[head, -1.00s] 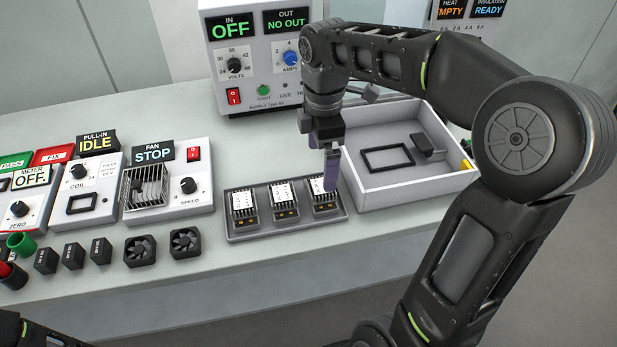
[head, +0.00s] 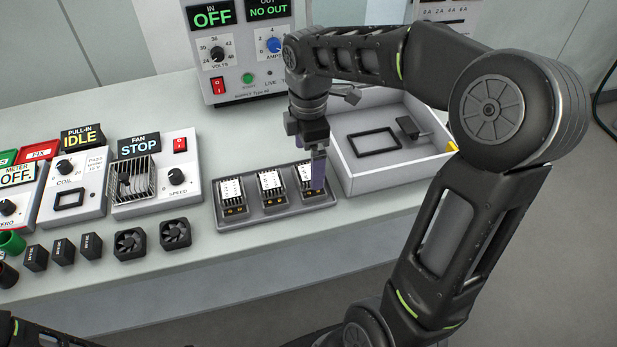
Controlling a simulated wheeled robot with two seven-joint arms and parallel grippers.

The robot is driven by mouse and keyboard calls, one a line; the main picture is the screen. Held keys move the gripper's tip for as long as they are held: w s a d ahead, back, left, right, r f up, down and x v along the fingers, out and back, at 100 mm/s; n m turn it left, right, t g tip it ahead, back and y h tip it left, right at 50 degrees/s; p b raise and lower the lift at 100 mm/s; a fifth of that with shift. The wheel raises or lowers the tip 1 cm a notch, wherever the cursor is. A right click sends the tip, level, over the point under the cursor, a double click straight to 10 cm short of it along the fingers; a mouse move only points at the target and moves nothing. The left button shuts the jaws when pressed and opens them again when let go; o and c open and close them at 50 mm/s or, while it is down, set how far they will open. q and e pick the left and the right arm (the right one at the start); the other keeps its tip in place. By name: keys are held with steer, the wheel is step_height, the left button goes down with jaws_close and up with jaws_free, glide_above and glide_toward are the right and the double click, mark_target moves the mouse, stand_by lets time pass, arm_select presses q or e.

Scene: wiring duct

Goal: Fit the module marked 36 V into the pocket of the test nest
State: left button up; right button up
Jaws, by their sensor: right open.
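Three finned modules with white labels stand in a row in a grey tray (head: 282,212): a left one (head: 232,192), a middle one (head: 271,187) and a right one (head: 305,176). Their markings are too small to read, so I cannot tell which is 36 V. My right gripper (head: 318,182) points down at the right module, its open fingers covering part of it. I cannot tell if they touch it. A black rectangular frame (head: 374,143) lies in the white open box (head: 390,180); I cannot tell whether it is the test nest's pocket. My left gripper is out of view.
A power supply (head: 240,50) stands behind the tray. The fan tester (head: 160,175) and coil tester (head: 75,190) stand to the left. Two small fans (head: 175,234) and several black blocks (head: 63,250) lie in front. The bench's front strip below the tray is clear.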

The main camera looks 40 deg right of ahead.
mark_target(309, 172)
step_height(309, 172, down, 4)
steer(key=shift+f, duration=0.15)
steer(key=shift+s, duration=0.1)
stand_by(0.5)
steer(key=c, duration=1.6)
step_height(309, 172, up, 10)
stand_by(0.4)
